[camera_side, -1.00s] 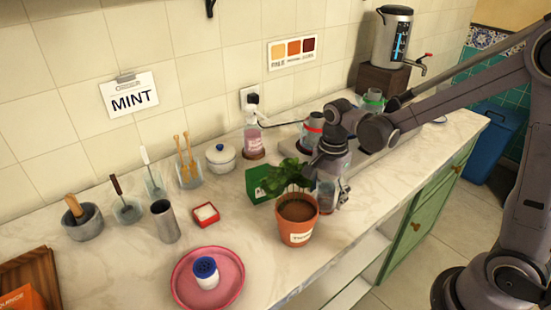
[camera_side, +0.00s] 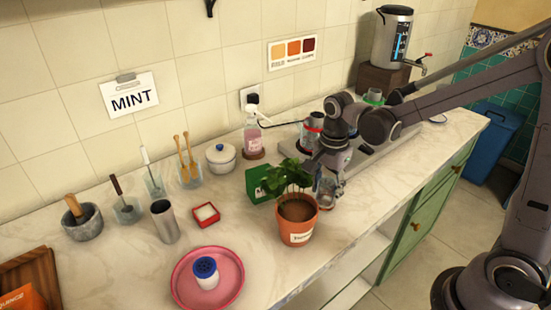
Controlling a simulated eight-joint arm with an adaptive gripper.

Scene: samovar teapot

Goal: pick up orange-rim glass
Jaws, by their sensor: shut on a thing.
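My gripper (camera_side: 330,180) is just right of the potted plant, near the front of the counter. It is shut on a clear glass (camera_side: 325,190), which is partly hidden by the plant and the fingers. The glass seems to be at or slightly above the counter; I cannot tell which. Its rim is too small and covered for me to be sure of an orange colour.
A potted mint plant (camera_side: 297,220) stands close on the left of my gripper. A red-banded metal vessel (camera_side: 313,127) and a green-banded one (camera_side: 374,97) stand behind. A pink tray (camera_side: 238,279) holds a blue-topped white container (camera_side: 206,273). The counter's front right is clear.

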